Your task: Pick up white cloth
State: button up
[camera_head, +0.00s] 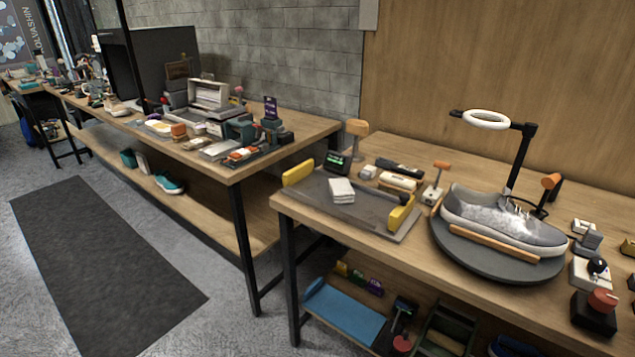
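The white cloth (341,190) is a small folded stack. It lies on a dark grey tray (370,214) with yellow end handles, near the left end of the right-hand wooden table. The cloth lies nearer the tray's middle than its ends, with nothing on top of it. My gripper does not show in the head view.
A grey sneaker (503,219) rests on a round dark turntable (490,258) right of the tray, under a ring lamp (486,119). Small tools stand behind the tray. Another cluttered table (262,164) is at left. A dark mat (100,260) lies on clear floor.

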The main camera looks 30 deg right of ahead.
aim_at(341, 192)
jog(key=i+j+z, duration=0.35)
jog(key=i+j, duration=0.5)
jog(key=i, duration=0.15)
jog(key=i+j+z, duration=0.35)
jog(key=i+j, duration=0.55)
jog(key=j, duration=0.25)
